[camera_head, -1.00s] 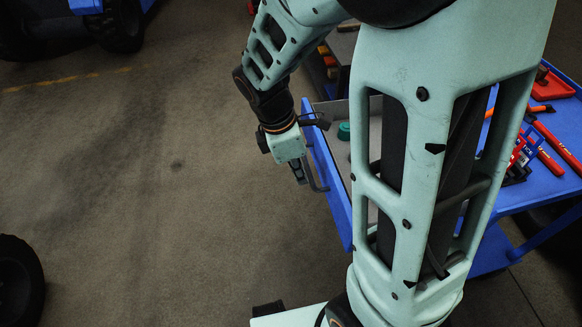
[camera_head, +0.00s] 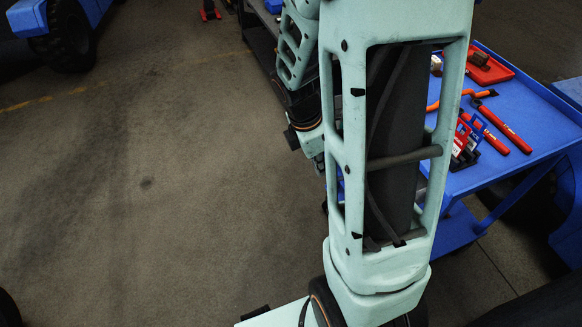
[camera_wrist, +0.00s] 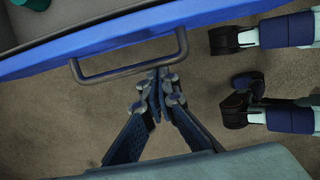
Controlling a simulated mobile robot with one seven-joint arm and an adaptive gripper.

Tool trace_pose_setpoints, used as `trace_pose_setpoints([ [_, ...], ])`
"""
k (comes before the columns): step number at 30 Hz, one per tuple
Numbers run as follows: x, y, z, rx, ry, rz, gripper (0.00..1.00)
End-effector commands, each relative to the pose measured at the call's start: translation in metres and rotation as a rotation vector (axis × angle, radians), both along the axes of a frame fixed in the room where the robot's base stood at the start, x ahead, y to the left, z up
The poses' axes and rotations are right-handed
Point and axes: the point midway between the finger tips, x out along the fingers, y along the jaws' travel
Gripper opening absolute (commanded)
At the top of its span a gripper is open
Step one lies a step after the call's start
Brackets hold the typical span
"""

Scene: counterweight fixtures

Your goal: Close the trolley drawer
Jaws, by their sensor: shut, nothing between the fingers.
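The trolley (camera_head: 540,125) is blue and stands at the right in the head view. Its drawer (camera_wrist: 150,36) shows in the wrist view as a blue front crossing the top, with a grey bent-bar handle (camera_wrist: 125,70). Some grey drawer interior shows behind the front, so it is at least partly open. In the head view my arm hides most of the drawer. My gripper (camera_wrist: 157,76) is shut and empty, its fingertips at the handle's lower edge near its right end. I cannot tell whether they touch. The fingers are hidden in the head view.
A teal item (camera_wrist: 35,3) lies in the drawer. Red-handled tools (camera_head: 500,132) and a red tray (camera_head: 488,66) lie on the trolley top. A blue wheeled vehicle (camera_head: 62,35) stands at the upper left. The floor (camera_head: 150,200) left of my arm is clear.

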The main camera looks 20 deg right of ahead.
Motion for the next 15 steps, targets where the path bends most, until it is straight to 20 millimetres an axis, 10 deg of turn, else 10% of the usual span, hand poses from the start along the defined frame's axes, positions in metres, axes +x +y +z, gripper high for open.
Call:
trace_pose_setpoints([
  [15,-0.001,-0.128,0.003,0.000,0.002,-0.006,0.00],
])
